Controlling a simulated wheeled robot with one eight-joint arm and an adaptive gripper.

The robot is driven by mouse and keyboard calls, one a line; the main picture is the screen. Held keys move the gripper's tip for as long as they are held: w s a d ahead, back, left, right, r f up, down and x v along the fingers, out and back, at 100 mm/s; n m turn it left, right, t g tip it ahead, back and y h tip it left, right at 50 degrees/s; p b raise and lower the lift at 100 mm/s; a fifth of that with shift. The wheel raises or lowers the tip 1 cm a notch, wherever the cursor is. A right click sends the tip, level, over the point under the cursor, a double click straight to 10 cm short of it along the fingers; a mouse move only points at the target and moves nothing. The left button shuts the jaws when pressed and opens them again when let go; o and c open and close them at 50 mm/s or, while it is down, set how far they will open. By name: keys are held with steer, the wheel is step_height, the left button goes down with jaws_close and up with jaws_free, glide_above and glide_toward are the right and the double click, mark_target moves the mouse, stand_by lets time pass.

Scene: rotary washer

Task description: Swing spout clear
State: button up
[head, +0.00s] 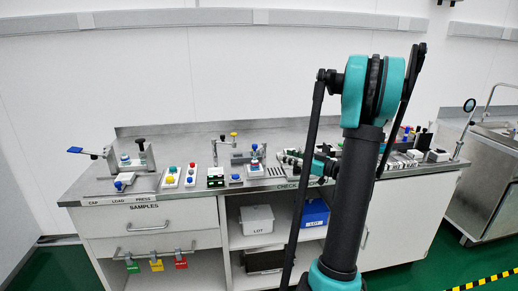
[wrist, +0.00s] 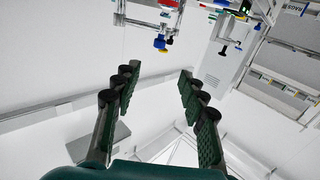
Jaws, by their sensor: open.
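A thin metal spout-like fixture (head: 222,148) with a yellow knob stands at the back middle of the bench in the head view. I cannot tell for sure that it is the task's spout. In the wrist view, metal fixtures with small coloured knobs (wrist: 162,40) show at the top edge, partly cut off. My gripper (wrist: 158,82) is open and empty, its two dark fingers spread apart with pale surfaces behind them. In the head view its dark end is small, over the bench right of the fixture; contact there cannot be told.
The steel bench (head: 290,133) carries several button boxes and a clamp-like device with a blue handle (head: 75,150) at left. Small devices crowd the right part. A sink (head: 497,130) stands far right.

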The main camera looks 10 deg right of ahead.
mark_target(255, 145)
steer(key=x, duration=1.7)
steer(key=shift+w, duration=0.15)
steer(key=shift+c, duration=0.4)
jaws_close()
